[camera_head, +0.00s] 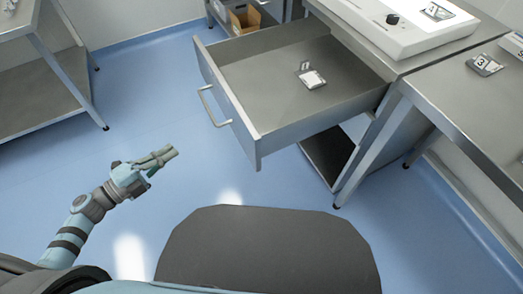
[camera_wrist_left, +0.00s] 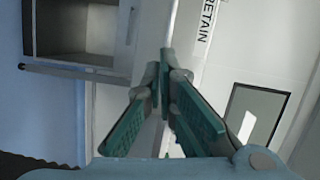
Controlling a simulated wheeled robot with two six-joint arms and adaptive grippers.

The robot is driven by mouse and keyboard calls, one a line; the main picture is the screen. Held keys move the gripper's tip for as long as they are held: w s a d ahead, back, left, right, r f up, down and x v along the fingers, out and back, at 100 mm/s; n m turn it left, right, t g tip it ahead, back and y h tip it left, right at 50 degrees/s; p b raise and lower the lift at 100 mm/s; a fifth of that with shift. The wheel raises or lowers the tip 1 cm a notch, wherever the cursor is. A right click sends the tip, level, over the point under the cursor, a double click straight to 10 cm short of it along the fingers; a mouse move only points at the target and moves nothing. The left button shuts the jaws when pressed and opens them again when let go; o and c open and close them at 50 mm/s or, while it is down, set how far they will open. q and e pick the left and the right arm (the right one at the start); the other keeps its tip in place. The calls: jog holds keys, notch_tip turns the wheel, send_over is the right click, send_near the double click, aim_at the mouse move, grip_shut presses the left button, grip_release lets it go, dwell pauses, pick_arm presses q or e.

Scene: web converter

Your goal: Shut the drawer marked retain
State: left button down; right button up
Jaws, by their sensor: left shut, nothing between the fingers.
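The steel drawer (camera_head: 262,134) stands pulled far out of the bench in the head view, with a pale bar handle (camera_head: 212,107) on its front. A small white card with a tag (camera_head: 312,79) lies inside it. In the left wrist view, a pale panel carries the word RETAIN (camera_wrist_left: 207,20), turned on its side; the marking does not show in the head view. My left gripper (camera_head: 174,152) is shut and empty, in front of and to the left of the drawer front, apart from the handle. Its closed fingers (camera_wrist_left: 165,62) also show in the wrist view. My right gripper is not in view.
A bench device (camera_head: 395,25) stands on the bench above the drawer. Another steel table (camera_head: 470,100) with a tag marked 3 (camera_head: 484,64) is at the right. A steel rack (camera_head: 50,90) stands at the left. Blue floor is clear before the drawer.

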pick_arm(q)
jog(key=s+d+r+m+g+h, duration=0.2)
jog(key=s+d+m+g+h, duration=0.1)
jog(key=s+d+m, duration=0.15)
send_near(244, 139)
jog(key=shift+m+g+h, duration=0.3)
jog(key=shift+m, duration=0.15)
jog(key=x, duration=0.7)
jog(key=shift+w+f, duration=0.1)
jog(key=shift+w, duration=0.1)
